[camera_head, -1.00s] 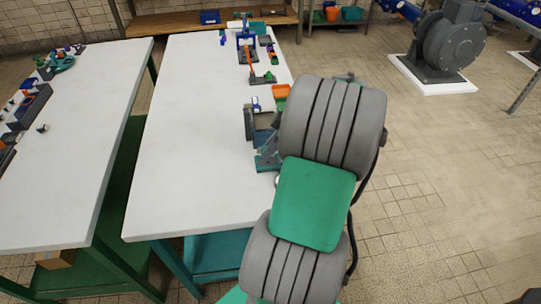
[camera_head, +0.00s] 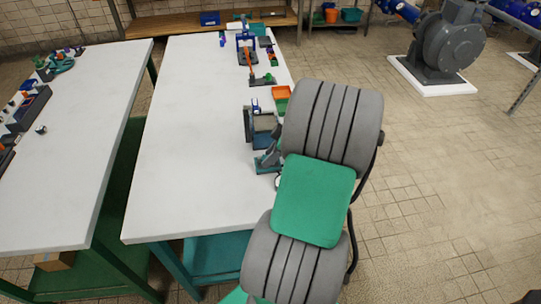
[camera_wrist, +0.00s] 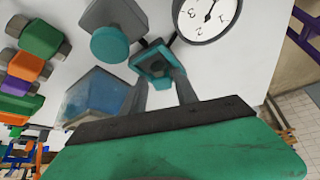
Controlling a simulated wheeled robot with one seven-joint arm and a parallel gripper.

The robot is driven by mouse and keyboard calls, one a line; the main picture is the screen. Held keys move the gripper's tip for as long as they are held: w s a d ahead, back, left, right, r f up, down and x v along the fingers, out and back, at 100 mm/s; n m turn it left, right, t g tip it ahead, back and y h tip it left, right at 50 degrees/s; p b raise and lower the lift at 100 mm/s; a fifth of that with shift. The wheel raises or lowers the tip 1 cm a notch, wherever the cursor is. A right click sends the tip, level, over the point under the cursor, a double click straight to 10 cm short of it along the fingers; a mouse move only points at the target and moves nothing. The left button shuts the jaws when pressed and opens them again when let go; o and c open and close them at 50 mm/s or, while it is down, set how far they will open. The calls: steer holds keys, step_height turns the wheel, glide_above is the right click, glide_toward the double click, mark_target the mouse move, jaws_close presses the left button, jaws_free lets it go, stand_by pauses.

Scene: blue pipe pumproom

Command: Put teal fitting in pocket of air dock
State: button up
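In the wrist view, a teal piece (camera_wrist: 157,65) with a dark hollow lies at the tips of my gripper's two grey fingers (camera_wrist: 161,82). I cannot tell whether it is the fitting or part of the dock, or whether the fingers touch it. Left of it stands a grey block with a round teal end (camera_wrist: 110,46). A white dial gauge (camera_wrist: 205,14) is above right. In the head view, a teal and grey assembly (camera_head: 266,162) stands at the table's right edge, partly behind my arm. My gripper is hidden there.
A bluish, see-through-looking box (camera_wrist: 94,96) is left of the fingers. Green, orange and purple parts (camera_wrist: 40,38) line the left side. The left part of the white table (camera_head: 185,140) is clear.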

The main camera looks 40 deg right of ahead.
steer(key=shift+a, duration=0.15)
steer(key=shift+s+r, duration=0.1)
steer(key=shift+r, duration=0.25)
steer(key=p+v, duration=0.2)
steer(key=v, duration=1)
steer(key=w+a+m+g, duration=0.1)
steer(key=w+a, duration=0.3)
steer(key=a, duration=0.3)
steer(key=w+a+m+g, duration=0.1)
steer(key=w+a, duration=0.2)
steer(key=a, duration=0.5)
steer(key=s+a+f+m+h, duration=0.1)
steer(key=s+a+m, duration=0.1)
steer(key=a, duration=0.6)
steer(key=s+a+f+m+h, duration=0.1)
steer(key=s+a+m+h, duration=0.1)
steer(key=s+a, duration=0.3)
steer(key=a, duration=0.3)
steer(key=shift+f+m, duration=0.3)
